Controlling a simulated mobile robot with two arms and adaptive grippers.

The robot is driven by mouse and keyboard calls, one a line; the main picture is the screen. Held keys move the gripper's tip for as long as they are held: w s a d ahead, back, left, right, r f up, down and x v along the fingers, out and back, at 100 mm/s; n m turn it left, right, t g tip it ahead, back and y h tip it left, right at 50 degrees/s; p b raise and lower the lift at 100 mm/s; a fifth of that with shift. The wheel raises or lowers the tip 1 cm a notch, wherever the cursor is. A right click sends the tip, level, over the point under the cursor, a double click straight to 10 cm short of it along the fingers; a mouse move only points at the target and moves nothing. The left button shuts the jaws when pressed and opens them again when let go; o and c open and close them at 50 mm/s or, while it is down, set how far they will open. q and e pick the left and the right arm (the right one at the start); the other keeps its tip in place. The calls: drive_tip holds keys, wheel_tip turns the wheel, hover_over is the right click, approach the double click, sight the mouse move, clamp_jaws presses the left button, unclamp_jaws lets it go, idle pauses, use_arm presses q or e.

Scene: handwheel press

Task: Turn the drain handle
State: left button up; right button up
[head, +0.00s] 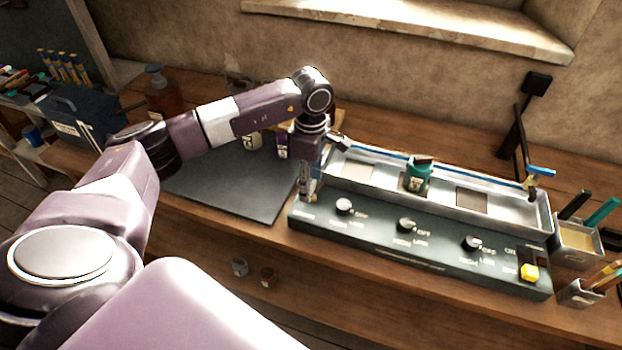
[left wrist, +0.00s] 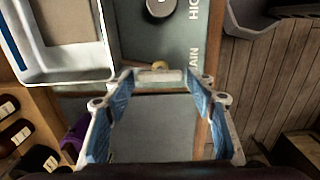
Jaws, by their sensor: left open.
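My left gripper (head: 306,192) points down at the left end of the dark green panel (head: 420,250). In the left wrist view the gripper (left wrist: 160,88) is open, with its two blue-padded fingers apart. A pale bar, apparently the drain handle (left wrist: 160,77), lies between the fingertips, with a small brass part (left wrist: 160,65) just beyond it. Letters ending in "AIN" are printed beside it on the panel. I cannot tell whether a finger touches the bar. In the head view the gripper hides most of the handle. My right gripper is not in view.
A long metal tray (head: 510,214) behind the panel holds a teal container (head: 418,175). Several knobs and a yellow switch (head: 529,272) are on the panel. A blue-handled tap (head: 541,170) stands at the right. A dark mat (head: 235,190) lies left of the panel.

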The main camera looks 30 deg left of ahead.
use_arm(q)
drive_tip(key=shift+f, duration=0.3)
drive_tip(key=c, duration=0.9)
